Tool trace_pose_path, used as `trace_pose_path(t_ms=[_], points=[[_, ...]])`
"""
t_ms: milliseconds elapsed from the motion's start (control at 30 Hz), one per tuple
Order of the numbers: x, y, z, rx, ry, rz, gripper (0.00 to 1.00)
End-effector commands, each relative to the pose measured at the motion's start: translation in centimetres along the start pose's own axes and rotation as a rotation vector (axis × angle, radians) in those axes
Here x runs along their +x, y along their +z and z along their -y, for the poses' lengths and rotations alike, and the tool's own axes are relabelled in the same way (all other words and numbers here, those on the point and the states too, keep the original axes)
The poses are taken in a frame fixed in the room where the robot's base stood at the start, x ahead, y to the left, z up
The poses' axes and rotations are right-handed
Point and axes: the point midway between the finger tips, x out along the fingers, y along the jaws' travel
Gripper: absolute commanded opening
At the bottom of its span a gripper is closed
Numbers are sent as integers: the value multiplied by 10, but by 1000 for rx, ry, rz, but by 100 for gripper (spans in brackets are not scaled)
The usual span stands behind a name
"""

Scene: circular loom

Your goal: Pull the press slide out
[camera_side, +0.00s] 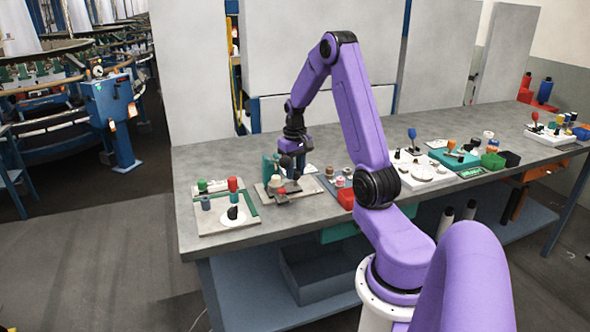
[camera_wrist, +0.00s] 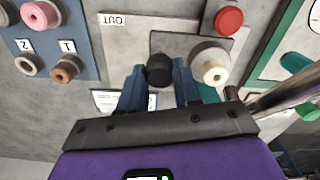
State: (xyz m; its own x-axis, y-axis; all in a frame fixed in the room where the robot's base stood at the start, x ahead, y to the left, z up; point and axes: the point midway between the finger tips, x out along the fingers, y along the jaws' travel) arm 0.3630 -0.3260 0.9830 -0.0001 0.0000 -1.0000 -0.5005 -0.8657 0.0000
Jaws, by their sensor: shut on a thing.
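The press slide is a darker grey plate (camera_wrist: 185,45) with a black knob (camera_wrist: 160,69), lying on a lighter grey base plate (camera_wrist: 128,40) marked OUT. A cream round knob (camera_wrist: 210,66) and a red round button (camera_wrist: 228,20) are beside it in the wrist view. My gripper (camera_wrist: 160,84) has its two blue fingers on either side of the black knob and is shut on it. In the side view my gripper (camera_side: 293,172) is low over the base plate (camera_side: 266,197), and its arm and fingers partly hide the slide.
Left of the press in the side view is a board (camera_side: 215,228) with a red-topped post and a white disc. A blue-grey panel with numbered knobs (camera_wrist: 48,45) is close by in the wrist view. More fixtures, including a white board (camera_side: 422,172), stand further right on the grey table (camera_side: 205,160).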

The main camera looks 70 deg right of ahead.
Motion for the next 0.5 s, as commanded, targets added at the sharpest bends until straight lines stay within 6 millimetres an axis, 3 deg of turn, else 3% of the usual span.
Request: trace_pose_path(t_ms=[500], points=[[0, 0, -3, 1, 0, -1, 0]])
